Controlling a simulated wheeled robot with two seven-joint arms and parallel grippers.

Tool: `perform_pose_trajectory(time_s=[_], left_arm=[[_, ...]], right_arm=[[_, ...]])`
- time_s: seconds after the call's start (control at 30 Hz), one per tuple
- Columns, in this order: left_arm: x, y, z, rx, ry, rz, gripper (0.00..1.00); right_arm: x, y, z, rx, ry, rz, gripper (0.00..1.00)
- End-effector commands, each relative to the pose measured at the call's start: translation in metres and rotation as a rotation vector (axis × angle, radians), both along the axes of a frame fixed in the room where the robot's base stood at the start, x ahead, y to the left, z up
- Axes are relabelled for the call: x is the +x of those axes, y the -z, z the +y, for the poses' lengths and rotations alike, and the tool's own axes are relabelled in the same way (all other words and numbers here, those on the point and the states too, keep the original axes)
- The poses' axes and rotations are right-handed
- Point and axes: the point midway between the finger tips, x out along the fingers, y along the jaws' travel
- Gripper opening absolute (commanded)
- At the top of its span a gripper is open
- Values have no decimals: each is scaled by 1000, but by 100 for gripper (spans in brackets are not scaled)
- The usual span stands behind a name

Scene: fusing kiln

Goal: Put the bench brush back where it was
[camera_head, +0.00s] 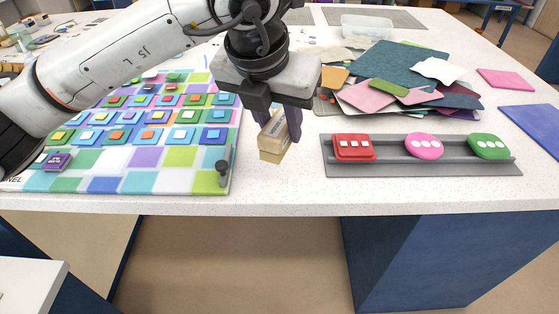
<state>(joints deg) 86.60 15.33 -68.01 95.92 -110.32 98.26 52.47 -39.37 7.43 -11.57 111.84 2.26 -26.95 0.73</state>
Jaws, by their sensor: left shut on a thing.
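The bench brush (273,142) is a small pale tan, block-like piece near the front middle of the white worktop. My left gripper (279,125) comes down over it from above and is shut on it, with a finger on either side. The gripper hides the brush's upper part. The brush stands roughly upright, just right of the tile board. I cannot tell whether its lower end touches the worktop. My right gripper is not in view.
A coloured tile board (140,157) with a dark knob (222,168) lies on the left. A grey rail tray (430,171) holds red, pink and green pieces on the right. Behind it are piled sheets (395,67) and a clear tub (372,27). The worktop's front edge is close.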

Motion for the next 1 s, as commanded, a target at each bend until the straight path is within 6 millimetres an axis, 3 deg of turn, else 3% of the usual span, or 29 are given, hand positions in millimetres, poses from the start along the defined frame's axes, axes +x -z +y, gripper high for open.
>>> perform_pose_trajectory(time_s=[0.1,0.57,0.9,0.93,1.0], left_arm=[[-1,23,1,0,1,4,10],[-1,73,1,-1,4,2,10],[0,79,1,-1,4,0,10],[0,77,1,-1,4,0,36],[0,77,1,0,4,1,48]], right_arm=[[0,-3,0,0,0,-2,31],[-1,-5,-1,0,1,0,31],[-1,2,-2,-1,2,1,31],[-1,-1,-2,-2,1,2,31],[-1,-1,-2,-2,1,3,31]])
